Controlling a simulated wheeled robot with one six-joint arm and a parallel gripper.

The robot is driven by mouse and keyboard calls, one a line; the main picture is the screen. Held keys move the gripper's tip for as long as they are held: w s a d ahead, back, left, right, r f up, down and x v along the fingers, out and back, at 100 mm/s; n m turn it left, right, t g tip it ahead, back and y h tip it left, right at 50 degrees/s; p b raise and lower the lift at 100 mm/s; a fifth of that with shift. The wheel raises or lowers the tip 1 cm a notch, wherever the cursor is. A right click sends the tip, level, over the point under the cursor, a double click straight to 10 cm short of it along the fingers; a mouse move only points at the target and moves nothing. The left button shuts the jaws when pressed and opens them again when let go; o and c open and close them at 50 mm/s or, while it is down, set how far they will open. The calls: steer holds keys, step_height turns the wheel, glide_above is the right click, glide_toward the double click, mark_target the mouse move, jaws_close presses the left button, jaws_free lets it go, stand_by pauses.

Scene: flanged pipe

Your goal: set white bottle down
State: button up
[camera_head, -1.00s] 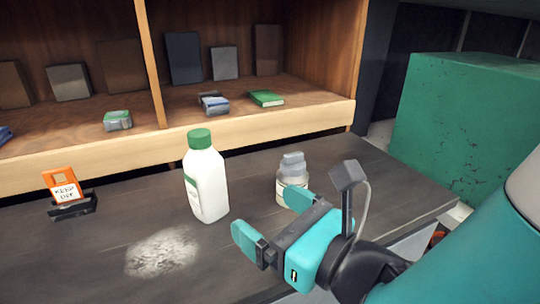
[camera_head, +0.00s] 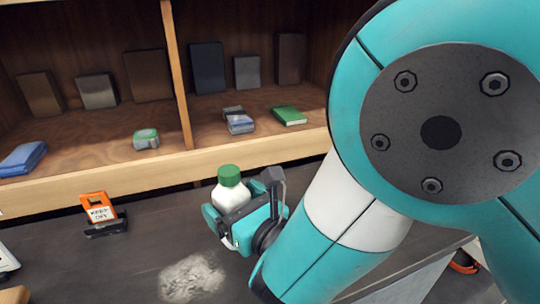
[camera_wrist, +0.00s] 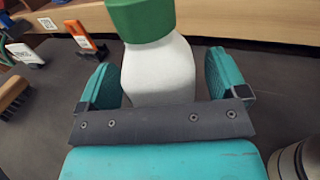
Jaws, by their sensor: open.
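The white bottle (camera_head: 231,193) with a green cap stands upright on the dark bench top in the head view, close to the shelf front. My gripper (camera_head: 236,208) is around it, and its lower part is hidden by my gripper. In the wrist view the bottle (camera_wrist: 158,72) stands between the two teal fingers (camera_wrist: 162,82).
A patch of white powder (camera_head: 190,277) lies in front. The shelf (camera_head: 95,192) behind holds books and small boxes.

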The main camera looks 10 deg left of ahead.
mark_target(229, 170)
steer(key=shift+w+a, duration=0.25)
steer(key=shift+c, duration=0.4)
steer(key=c, duration=1.3)
steer(key=shift+r, duration=0.15)
step_height(229, 170, up, 20)
steer(key=f+p, duration=0.1)
steer(key=p, duration=1.8)
step_height(229, 170, down, 9)
steer(key=b, duration=0.9)
steer(key=shift+f, duration=0.1)
